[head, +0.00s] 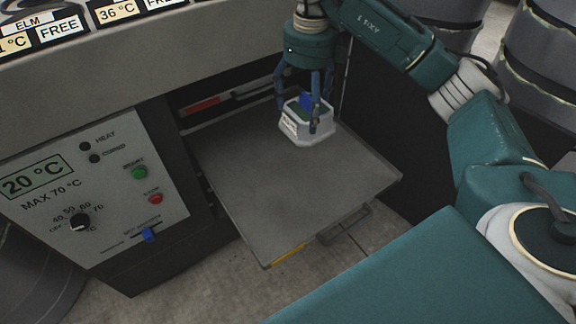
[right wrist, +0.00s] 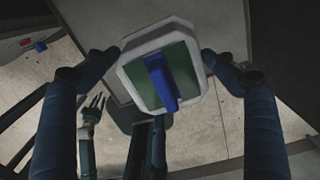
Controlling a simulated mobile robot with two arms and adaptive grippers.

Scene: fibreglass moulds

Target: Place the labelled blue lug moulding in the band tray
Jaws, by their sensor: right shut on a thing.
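The lug moulding (head: 300,133) is a white block with a green top, an upright blue lug and a label with dark print on its left face. In the head view it overlaps the far right part of a flat grey pull-out tray (head: 270,195); I cannot tell whether it touches it. My right gripper (head: 308,112) comes down from above and is shut on its sides. In the right wrist view the moulding's green top and blue lug (right wrist: 165,82) sit between my two fingers (right wrist: 163,65).
The tray sticks out of a dark cabinet, with a handle (head: 345,222) and a yellow strip (head: 288,255) at its front edge. A control panel (head: 95,195) reading 20 °C is at the left. Grey drums (head: 545,60) stand at the upper right. Most of the tray is bare.

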